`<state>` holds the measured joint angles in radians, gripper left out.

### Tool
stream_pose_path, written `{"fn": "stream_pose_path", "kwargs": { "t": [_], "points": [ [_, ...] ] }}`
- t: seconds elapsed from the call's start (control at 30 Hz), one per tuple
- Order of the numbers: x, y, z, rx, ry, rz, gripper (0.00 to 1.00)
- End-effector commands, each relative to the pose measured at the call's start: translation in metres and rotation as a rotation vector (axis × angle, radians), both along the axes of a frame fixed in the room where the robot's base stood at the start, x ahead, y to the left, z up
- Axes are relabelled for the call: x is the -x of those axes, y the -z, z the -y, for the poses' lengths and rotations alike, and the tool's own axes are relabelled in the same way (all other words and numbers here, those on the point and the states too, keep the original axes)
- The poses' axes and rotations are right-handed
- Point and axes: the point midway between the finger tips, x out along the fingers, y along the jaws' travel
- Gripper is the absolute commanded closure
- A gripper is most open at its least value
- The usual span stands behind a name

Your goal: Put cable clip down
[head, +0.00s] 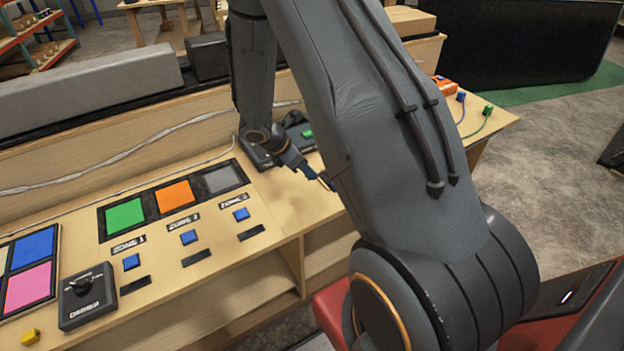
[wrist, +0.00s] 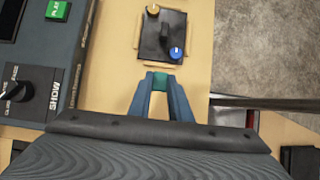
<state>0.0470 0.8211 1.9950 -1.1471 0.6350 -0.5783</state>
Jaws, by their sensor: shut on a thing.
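My gripper (wrist: 160,84) is shut on a small teal-green piece, which I take to be the cable clip (wrist: 160,81). The clip sits between the two blue fingertips, and only its top shows. In the head view my gripper (head: 322,180) hangs over the right part of the wooden console, near its front edge. The clip cannot be made out there, as my arm covers much of that area. I cannot tell whether the clip touches the wood.
Just beyond the fingertips is a black plate (wrist: 163,42) with a lever and yellow and blue knobs. A dark control box (wrist: 40,75) with a dial and green button stands left. Zone tiles and blue buttons (head: 188,237) lie left in the head view. Bare wood (wrist: 108,85) lies between.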

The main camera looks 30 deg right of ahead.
Motion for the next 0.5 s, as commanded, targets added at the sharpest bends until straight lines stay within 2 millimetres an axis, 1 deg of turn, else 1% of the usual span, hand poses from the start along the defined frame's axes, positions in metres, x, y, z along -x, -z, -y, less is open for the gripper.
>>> {"fn": "stream_pose_path", "kwargs": {
  "t": [0.03,0.23,0.5],
  "points": [
    [0.001,0.005,0.0,-0.001,-0.001,-0.002,1.0],
    [0.0,0.018,-0.001,-0.001,-0.002,0.0,1.0],
    [0.0,0.049,-0.002,0.0,-0.003,-0.001,1.0]
  ]
}}
